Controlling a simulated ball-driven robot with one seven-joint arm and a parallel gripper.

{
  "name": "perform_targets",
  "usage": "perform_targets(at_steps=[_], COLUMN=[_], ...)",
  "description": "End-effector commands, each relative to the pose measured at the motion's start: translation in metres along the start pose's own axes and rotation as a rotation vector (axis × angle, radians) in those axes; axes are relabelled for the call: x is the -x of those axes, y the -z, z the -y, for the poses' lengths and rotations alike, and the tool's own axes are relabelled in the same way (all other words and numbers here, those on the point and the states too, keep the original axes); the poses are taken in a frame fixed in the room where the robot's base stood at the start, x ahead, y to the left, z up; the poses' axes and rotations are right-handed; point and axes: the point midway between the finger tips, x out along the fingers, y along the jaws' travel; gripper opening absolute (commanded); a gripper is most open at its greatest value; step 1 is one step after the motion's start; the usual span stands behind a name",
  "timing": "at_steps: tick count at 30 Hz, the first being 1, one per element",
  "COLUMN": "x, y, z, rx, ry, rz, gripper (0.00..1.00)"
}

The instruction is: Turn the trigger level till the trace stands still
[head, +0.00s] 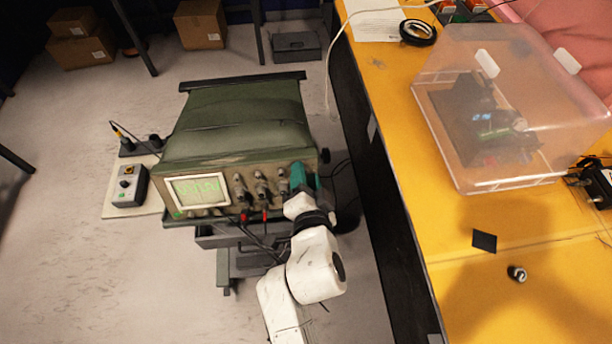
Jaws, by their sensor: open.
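A green oscilloscope (235,130) stands on a grey cart to the left of the yellow table. Its screen (199,190), at the left of the front panel, shows a green trace; one picture does not tell whether it moves. Several knobs (262,188) sit on the panel to the right of the screen. My gripper (298,176), with green fingers, is at the right end of the panel, open, at or very near the knobs there. My white wrist and fingers hide that part of the panel, so I cannot tell which knob is between them or whether they touch it.
Red-tipped leads (265,216) hang from the lower panel. A small grey box with a knob (130,186) lies on a board at left. A clear plastic bin (510,110) stands on the yellow table (460,275) at right. Cardboard boxes (200,24) and bare floor lie behind.

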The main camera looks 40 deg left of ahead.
Motion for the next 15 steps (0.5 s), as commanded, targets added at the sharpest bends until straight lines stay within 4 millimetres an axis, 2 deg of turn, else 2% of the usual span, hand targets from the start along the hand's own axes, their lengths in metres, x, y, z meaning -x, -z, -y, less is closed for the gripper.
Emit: perform_targets(at_steps=[5, 15], x=[0.0001, 0.0002], y=[0.0, 0.0], z=[0.0, 0.0], rx=[0.0, 0.0], ry=[0.0, 0.0], rz=[0.0, 0.0], gripper=[0.4, 0.08])
